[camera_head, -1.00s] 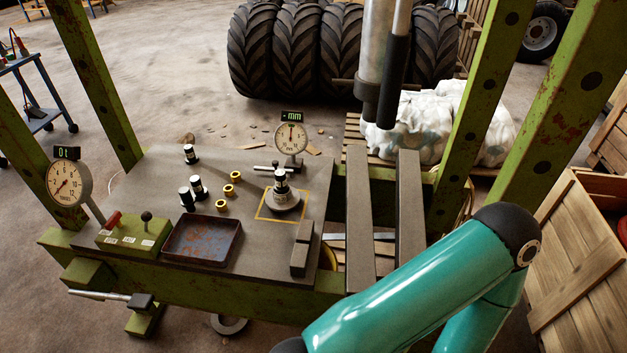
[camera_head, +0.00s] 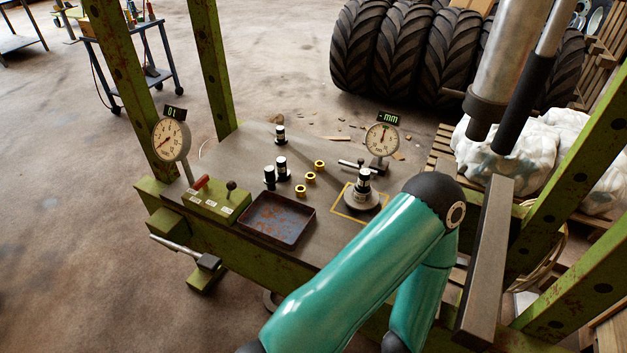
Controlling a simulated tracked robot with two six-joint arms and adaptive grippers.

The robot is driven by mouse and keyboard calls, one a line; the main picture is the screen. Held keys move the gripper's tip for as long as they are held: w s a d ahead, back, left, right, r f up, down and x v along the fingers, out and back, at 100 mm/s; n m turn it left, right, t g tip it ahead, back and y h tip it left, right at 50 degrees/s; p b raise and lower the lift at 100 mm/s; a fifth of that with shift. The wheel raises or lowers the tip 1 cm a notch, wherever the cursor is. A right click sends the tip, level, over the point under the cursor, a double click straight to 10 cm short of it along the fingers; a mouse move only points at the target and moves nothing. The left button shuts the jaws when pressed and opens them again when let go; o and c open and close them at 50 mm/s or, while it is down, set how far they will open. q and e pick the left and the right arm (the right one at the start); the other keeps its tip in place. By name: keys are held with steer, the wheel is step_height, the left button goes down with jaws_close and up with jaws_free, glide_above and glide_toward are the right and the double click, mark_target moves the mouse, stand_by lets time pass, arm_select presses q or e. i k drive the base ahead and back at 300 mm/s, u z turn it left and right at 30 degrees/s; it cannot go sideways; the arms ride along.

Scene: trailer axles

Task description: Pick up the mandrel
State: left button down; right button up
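Several short black cylinders with pale label bands stand upright on the grey bench plate (camera_head: 225,160). One cylinder (camera_head: 280,135) stands alone at the back. A pair stands nearer the middle, a left one (camera_head: 269,178) and a right one (camera_head: 282,168). Another dark cylinder (camera_head: 363,182) stands on a round metal hub (camera_head: 361,199) inside a yellow outlined square. I cannot tell which of these is the mandrel. My teal arm is bent across the front right of the bench, in front of part of the plate. Neither of my grippers is in view.
Several brass rings (camera_head: 310,178) lie beside the cylinders. A rusty tray (camera_head: 277,219), a green lever box (camera_head: 217,202) and two dial gauges, left (camera_head: 170,140) and right (camera_head: 382,140), are on the bench. Green posts and a hanging press ram (camera_head: 497,75) stand around it.

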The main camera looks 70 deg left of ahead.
mark_target(362, 185)
steer(key=z, duration=0.2)
steer(key=i, duration=0.25)
steer(key=u, duration=2.5)
steer(key=k, duration=0.55)
steer(key=u, duration=0.5)
steer(key=i, duration=0.55)
steer(key=z, duration=0.2)
